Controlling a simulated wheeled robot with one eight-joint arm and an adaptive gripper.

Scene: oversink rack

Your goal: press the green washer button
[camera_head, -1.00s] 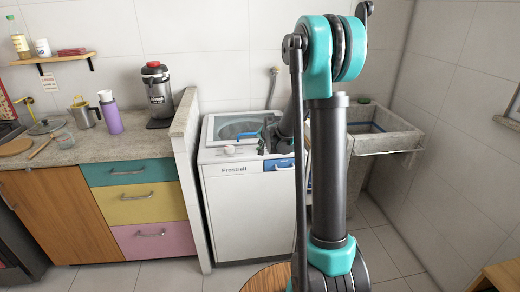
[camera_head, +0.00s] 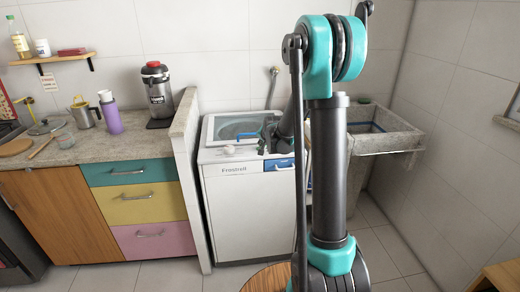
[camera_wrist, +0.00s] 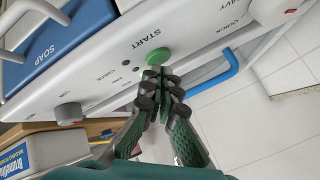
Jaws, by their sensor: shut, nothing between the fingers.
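The green button (camera_wrist: 153,56) sits beside the word START on the white panel of the washer (camera_head: 240,215). It shows in the wrist view and cannot be made out in the head view. My gripper (camera_wrist: 160,78) is shut and empty, its fingertips right by the near edge of the button and overlapping it slightly in the picture. Whether they touch it, I cannot tell. In the head view my gripper (camera_head: 267,141) is low over the washer's top front edge, partly hidden by my arm.
The blue soap drawer (camera_wrist: 60,38) and a grey knob (camera_wrist: 69,113) are on the same panel. A blue handle (camera_wrist: 216,78) stands close to the right of the fingers. A low wall (camera_head: 184,125) borders the washer's left, and a sink (camera_head: 385,138) stands to its right.

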